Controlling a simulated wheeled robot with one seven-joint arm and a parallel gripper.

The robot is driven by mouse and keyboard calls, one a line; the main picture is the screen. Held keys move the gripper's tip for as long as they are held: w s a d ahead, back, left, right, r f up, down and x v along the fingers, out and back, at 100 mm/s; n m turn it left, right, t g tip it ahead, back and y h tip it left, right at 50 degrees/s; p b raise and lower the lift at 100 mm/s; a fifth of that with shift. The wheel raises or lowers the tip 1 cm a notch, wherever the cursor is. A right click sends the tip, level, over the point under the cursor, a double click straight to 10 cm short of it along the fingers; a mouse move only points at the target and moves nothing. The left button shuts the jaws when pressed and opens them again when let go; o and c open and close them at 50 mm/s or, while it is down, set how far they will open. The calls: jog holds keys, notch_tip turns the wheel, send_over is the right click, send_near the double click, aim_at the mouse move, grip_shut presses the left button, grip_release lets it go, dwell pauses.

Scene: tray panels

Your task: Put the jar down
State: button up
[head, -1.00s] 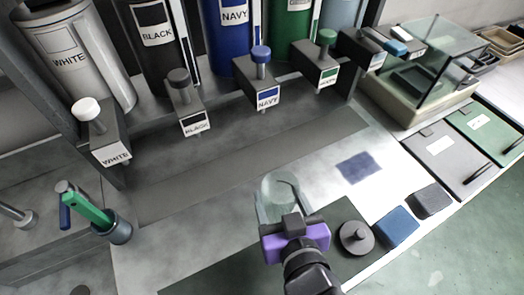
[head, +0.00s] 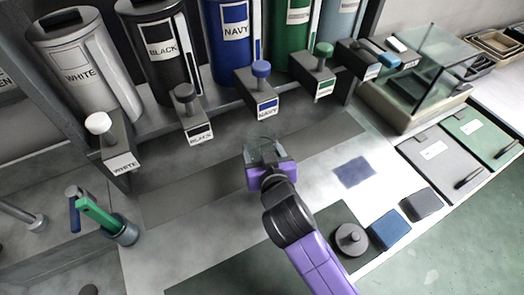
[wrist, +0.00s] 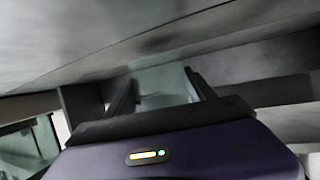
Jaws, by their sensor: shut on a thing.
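The jar (head: 262,135) is clear glass and is partly hidden behind my gripper (head: 264,153) in the head view. My gripper is purple and grey and is shut on the jar. They are over the dark grey strip of the counter, in front of the black and navy taps. I cannot tell whether the jar's base touches the counter. In the wrist view, the pale see-through jar (wrist: 162,82) shows between the two dark fingers (wrist: 160,95).
Labelled canisters, such as the navy one (head: 228,40), stand behind a row of taps, including the navy tap (head: 262,90). A dark round weight-like knob (head: 350,238), a blue block (head: 390,228) and a glass case (head: 425,85) are to the right. The grey strip (head: 190,195) is clear leftward.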

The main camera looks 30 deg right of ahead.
jog(key=shift+f, duration=0.6)
jog(key=o, duration=1.7)
jog(key=shift+f, duration=0.1)
jog(key=b+v, duration=0.1)
jog(key=v, duration=1.1)
